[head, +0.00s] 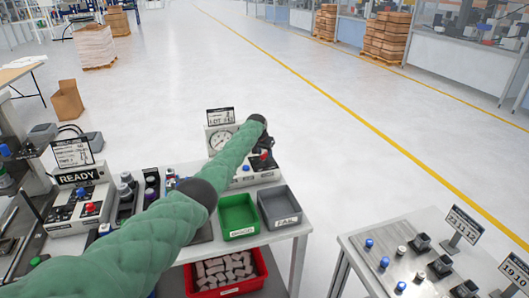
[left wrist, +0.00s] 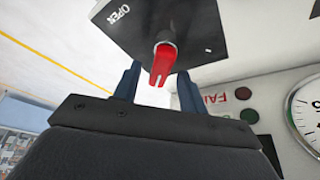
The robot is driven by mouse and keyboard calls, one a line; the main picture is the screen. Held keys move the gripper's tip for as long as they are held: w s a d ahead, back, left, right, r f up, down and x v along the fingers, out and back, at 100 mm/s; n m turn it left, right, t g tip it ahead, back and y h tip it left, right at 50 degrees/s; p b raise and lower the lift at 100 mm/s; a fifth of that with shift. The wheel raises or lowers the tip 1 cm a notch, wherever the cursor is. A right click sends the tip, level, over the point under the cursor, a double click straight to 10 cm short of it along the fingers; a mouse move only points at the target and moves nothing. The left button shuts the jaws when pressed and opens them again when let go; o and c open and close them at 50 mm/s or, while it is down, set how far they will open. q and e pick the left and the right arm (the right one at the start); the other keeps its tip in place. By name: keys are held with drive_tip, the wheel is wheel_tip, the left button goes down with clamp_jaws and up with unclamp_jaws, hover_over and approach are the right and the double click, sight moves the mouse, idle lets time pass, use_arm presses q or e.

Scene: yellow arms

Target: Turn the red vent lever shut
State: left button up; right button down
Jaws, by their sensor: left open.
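The red vent lever (left wrist: 163,62) shows in the left wrist view on a dark plate (left wrist: 205,28) printed OPEN at the plate's upper left. The lever points down in that view, with a white mark near its tip. My left gripper (left wrist: 157,84) is open, with one blue-grey finger on each side of the lever's lower end. I cannot tell whether either finger touches it. In the head view the red lever (head: 264,155) is small, on the box at the bench's back right, and my arm hides part of the area. My right gripper is not in view.
A round gauge (head: 220,139) stands left of the lever; its edge shows in the left wrist view, beside a red and a green button. A green bin (head: 238,215) and grey bin (head: 279,206) sit in front. A second table (head: 415,262) stands at right.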

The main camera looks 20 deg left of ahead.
use_arm(q)
clamp_jaws()
